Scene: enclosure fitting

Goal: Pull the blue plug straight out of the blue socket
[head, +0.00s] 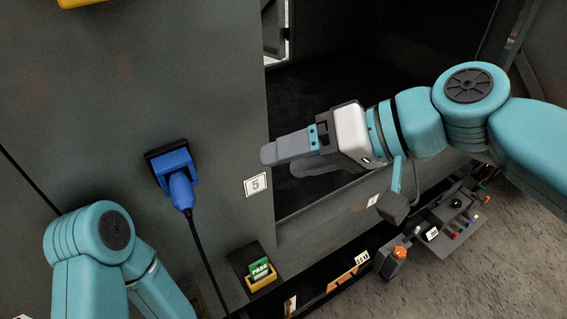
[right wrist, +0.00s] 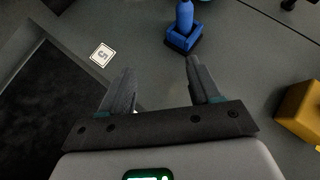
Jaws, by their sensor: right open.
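The blue plug (head: 181,190) sits in the blue socket (head: 168,161) on the grey panel, left of the label marked 5. A black cable hangs down from the plug. My right gripper (head: 278,160) is to the right of the plug, apart from it, with its fingers pointing left. In the right wrist view its fingers (right wrist: 160,80) are spread with nothing between them. There the blue plug (right wrist: 184,14) and socket (right wrist: 184,37) show beyond the fingertips. My left arm shows at the lower left of the head view, but its gripper is out of frame.
A label marked 5 (head: 255,185) is on the panel, beside a dark opening (head: 340,100). A yellow object (right wrist: 302,112) is at the right of the right wrist view. The panel between gripper and plug is clear.

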